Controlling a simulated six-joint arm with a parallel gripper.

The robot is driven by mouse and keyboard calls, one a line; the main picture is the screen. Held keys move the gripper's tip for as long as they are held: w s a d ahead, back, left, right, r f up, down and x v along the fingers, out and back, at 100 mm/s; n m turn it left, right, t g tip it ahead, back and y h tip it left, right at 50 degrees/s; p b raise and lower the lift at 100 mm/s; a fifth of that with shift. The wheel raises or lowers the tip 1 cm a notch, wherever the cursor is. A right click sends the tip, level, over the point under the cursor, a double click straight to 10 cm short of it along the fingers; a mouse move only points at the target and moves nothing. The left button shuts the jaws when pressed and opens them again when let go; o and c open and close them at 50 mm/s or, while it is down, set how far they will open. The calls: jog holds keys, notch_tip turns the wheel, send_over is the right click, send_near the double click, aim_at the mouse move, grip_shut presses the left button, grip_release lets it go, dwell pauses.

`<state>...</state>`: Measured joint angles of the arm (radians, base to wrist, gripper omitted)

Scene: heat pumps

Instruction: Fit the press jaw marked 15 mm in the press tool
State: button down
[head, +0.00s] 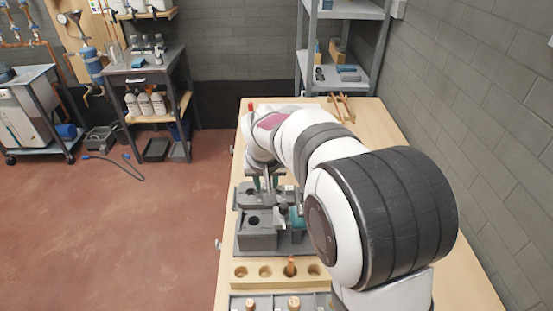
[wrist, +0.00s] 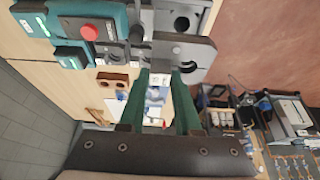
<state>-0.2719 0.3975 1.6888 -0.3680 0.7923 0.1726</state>
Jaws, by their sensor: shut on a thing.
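My gripper (wrist: 160,78) has two green fingers, closed on a grey press jaw (wrist: 196,60) with a round hole and a curved notch. A small pale label shows between the fingertips; I cannot read its size. The teal press tool (wrist: 96,30), with a red button, lies to the left in the wrist view, apart from the fingers. In the head view the tool (head: 297,219) is partly hidden by my arm, right of the grey holder (head: 257,238). My gripper (head: 264,184) is above the far part of the holder there. The held jaw is hard to make out in that view.
A wooden block with round holes (head: 253,282) and a grey tray (head: 262,302) are at the near side of the bench (head: 228,262). A metal shelf (head: 345,86) stands behind the bench. A brick wall (head: 470,120) runs along the right.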

jog(key=shift+f, duration=0.8)
jog(key=shift+f, duration=0.1)
jog(key=shift+f, duration=2)
jog(key=shift+f, duration=1.7)
jog(key=c, duration=0.5)
grip_release()
jog(key=v, duration=1.5)
jog(key=s+d+f+m+g, duration=0.1)
jog(key=s+d+m, duration=0.1)
jog(key=s, duration=0.7)
jog(key=s+d+f+m+g+y, duration=0.1)
jog(key=s+d+g, duration=0.1)
jog(key=s, duration=0.8)
jog(key=s+d+f+m+g, duration=0.1)
jog(key=s+d+m, duration=0.1)
jog(key=s, duration=0.7)
jog(key=shift+s+d+f+m+g+y, duration=0.15)
jog(key=shift+s+d+m+g+y, duration=0.2)
jog(key=shift+d, duration=0.3)
